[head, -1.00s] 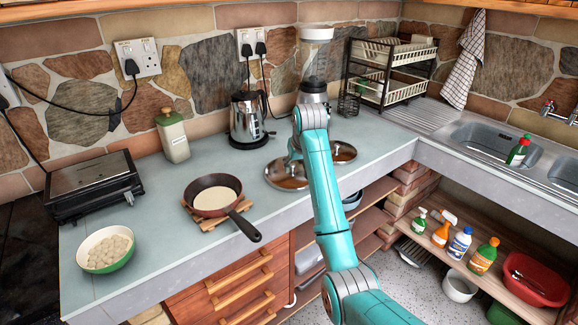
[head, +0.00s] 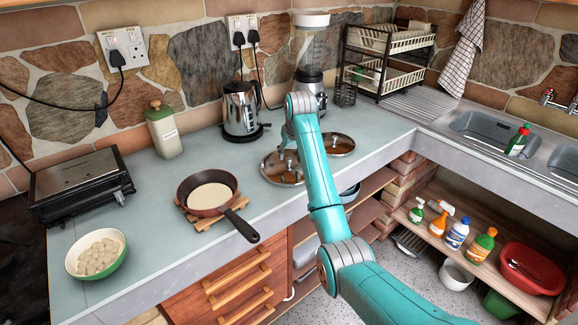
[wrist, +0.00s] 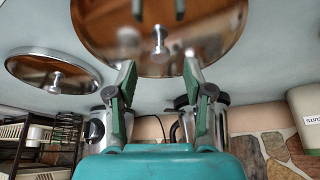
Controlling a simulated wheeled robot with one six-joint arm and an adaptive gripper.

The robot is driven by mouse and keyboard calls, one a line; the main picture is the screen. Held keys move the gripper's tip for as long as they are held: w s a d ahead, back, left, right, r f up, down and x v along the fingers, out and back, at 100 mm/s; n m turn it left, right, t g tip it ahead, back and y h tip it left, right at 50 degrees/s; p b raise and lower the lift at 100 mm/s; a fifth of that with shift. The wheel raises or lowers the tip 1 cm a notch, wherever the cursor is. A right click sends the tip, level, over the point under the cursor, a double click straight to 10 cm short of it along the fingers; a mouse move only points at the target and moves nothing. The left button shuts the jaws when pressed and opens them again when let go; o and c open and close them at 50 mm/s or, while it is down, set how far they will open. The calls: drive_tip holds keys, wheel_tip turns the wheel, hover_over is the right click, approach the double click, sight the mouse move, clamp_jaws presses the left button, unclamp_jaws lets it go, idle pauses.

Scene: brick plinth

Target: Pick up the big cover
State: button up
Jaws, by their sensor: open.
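The big cover (head: 274,170), a round shiny lid with a steel rim and a small knob, lies on the counter, partly behind my arm. It fills the top of the wrist view (wrist: 215,35), its knob standing at about the middle. A smaller similar cover (head: 340,145) lies to its right; it shows at left in the wrist view (wrist: 30,68). My gripper (wrist: 158,75) is open and empty, its two green-grey fingers spread on either side below the knob in the picture. Whether they touch the lid I cannot tell. The head view mostly hides the gripper behind my arm.
A kettle (head: 241,110) and blender (head: 311,75) stand behind the covers. A pan (head: 208,192) on a wooden trivet is to the left, its handle pointing toward the front edge. A dish rack (head: 388,60) stands at the back right. The counter between pan and covers is clear.

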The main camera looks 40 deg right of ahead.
sight(289, 158)
drive_tip(key=shift+x, duration=1.65)
clamp_jaws()
drive_tip(key=shift+r, duration=0.15)
